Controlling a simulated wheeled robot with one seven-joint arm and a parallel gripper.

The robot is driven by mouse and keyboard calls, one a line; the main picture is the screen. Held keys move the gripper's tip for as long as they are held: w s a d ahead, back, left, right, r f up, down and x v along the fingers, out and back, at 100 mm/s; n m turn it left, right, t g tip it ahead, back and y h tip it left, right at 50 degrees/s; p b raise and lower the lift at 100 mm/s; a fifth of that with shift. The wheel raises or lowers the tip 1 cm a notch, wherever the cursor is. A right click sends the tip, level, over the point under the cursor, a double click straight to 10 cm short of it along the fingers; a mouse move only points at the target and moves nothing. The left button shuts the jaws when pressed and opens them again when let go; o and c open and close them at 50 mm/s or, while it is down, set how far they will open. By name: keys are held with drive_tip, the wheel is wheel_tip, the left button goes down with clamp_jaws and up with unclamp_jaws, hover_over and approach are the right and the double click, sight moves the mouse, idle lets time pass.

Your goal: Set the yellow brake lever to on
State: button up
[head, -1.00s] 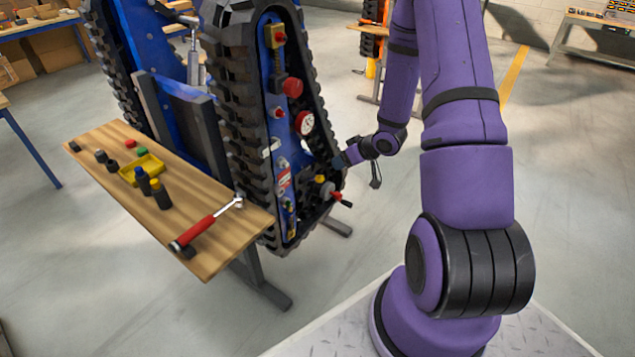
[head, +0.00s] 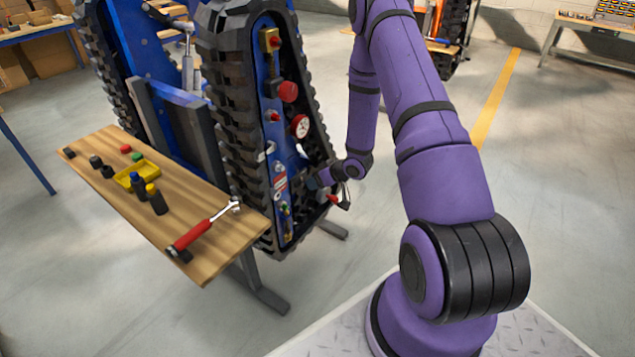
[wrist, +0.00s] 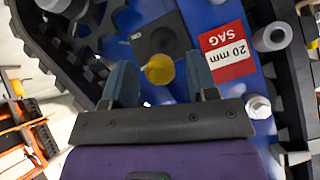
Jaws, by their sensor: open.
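The yellow brake lever (wrist: 159,70) shows in the wrist view as a round yellow end in front of a dark plate (wrist: 150,32) with an upside-down ON mark. My gripper (wrist: 160,76) is open, with one blue finger on each side of the yellow end. I cannot tell whether either finger touches it. In the head view my gripper (head: 317,181) is at the lower part of the tracked carrier's blue side panel (head: 283,130), and the lever is hidden behind it.
A red 20 mm SAG label (wrist: 227,52) and bolts are close to the right finger. The black track (head: 235,110) rims the panel. A red knob (head: 288,91) and a gauge (head: 300,126) sit higher up. A wooden bench (head: 150,215) with tools stands left.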

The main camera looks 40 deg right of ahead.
drive_tip(key=shift+w+a+f, duration=0.1)
drive_tip(key=shift+w+f, duration=0.15)
clamp_jaws()
